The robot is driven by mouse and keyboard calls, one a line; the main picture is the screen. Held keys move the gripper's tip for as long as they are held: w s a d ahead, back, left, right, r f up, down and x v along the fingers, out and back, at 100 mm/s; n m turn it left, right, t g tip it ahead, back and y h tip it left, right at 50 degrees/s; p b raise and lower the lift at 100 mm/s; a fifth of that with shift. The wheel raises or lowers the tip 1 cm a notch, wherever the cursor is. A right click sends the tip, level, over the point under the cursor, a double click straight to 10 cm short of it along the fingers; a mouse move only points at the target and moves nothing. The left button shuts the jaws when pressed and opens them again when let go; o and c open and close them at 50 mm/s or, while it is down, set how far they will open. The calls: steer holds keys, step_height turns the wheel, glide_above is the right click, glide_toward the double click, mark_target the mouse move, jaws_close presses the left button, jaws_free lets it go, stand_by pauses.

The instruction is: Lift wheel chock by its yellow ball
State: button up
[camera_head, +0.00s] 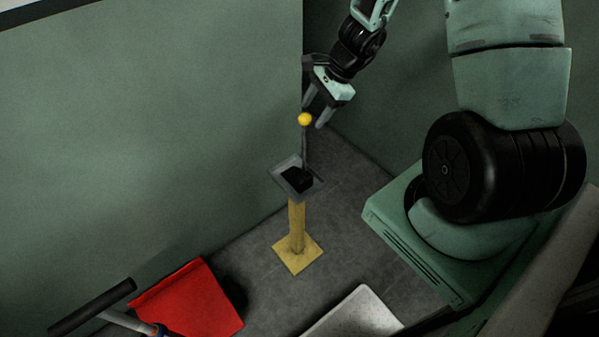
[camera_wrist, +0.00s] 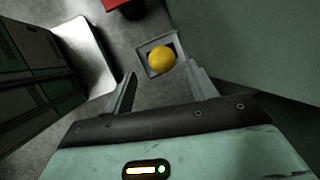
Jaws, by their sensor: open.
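The wheel chock (camera_head: 297,179) is a dark block lying in a grey tray (camera_head: 283,168) on top of a yellow post. A thin dark rod rises from it to a yellow ball (camera_head: 305,119). My gripper (camera_head: 313,115) is open, pointing down close to the ball in the head view. In the wrist view the yellow ball (camera_wrist: 161,60) shows just beyond the tips of my open gripper (camera_wrist: 162,78), toward the right finger, with the tray behind it. The ball hides most of the chock there. I see no clear contact between fingers and ball.
The yellow post (camera_head: 297,235) stands on a square base on the grey floor. A green wall (camera_head: 150,130) is close behind it. A red object (camera_head: 190,303) and a dark-handled bar (camera_head: 92,307) are at lower left. A pale panel (camera_head: 355,316) lies at the bottom.

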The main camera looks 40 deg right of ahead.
steer(key=x, duration=0.6)
steer(key=shift+w+a, duration=0.3)
steer(key=shift+a, duration=0.05)
jaws_close()
